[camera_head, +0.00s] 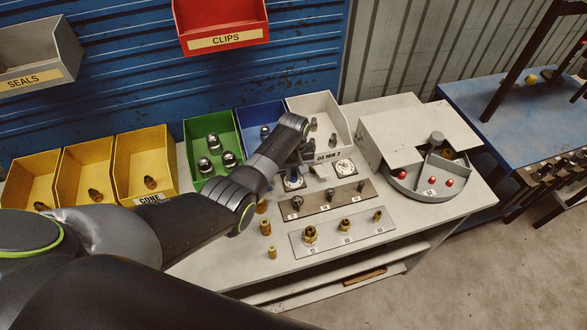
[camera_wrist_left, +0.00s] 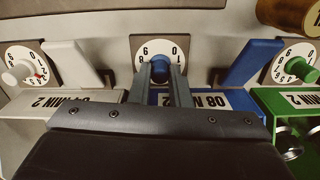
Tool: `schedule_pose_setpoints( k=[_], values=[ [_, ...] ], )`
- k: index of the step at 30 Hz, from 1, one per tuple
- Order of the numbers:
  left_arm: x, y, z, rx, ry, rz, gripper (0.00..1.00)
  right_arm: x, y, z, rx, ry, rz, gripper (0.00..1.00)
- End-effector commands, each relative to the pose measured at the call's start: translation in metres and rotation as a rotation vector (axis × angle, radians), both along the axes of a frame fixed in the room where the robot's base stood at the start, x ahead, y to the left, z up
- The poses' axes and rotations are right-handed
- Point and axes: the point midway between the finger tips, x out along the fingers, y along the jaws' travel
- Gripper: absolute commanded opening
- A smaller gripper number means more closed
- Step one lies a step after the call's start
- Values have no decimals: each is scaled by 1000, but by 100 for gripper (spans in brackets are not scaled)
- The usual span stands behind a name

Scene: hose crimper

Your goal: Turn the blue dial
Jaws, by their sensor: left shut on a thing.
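The blue dial (camera_wrist_left: 159,64) sits in the middle of the left wrist view, its knob in front of a white numbered face on a square plate. My left gripper (camera_wrist_left: 160,72) is shut on the blue knob, one finger on each side. In the head view my left arm reaches over the bench to the dials in front of the bins, and it hides much of the blue dial. The right gripper is not in view.
A white-knobbed dial (camera_wrist_left: 18,72) and a green-knobbed dial (camera_wrist_left: 298,68) flank it. The green bin (camera_head: 213,150), blue bin (camera_head: 262,118) and white bin (camera_head: 318,110) stand behind. A grey tray of fittings (camera_head: 345,236) and a round grey machine (camera_head: 425,182) are nearby.

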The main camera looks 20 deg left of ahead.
Motion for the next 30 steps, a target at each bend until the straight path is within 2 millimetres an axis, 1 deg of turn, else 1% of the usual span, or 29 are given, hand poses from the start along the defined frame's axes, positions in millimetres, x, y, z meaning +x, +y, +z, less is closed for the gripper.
schedule_pose_setpoints(
  k=[1,6,13,19,30],
  values=[
    [1,0,3,0,-2,39,0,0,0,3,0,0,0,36],
    [1,0,2,0,-2,167,0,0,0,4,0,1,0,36],
    [1,0,1,0,-4,289,0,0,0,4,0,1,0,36],
    [2,0,1,1,-4,344,0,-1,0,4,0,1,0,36],
    [2,0,1,0,-6,361,0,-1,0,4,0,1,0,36]
  ],
)
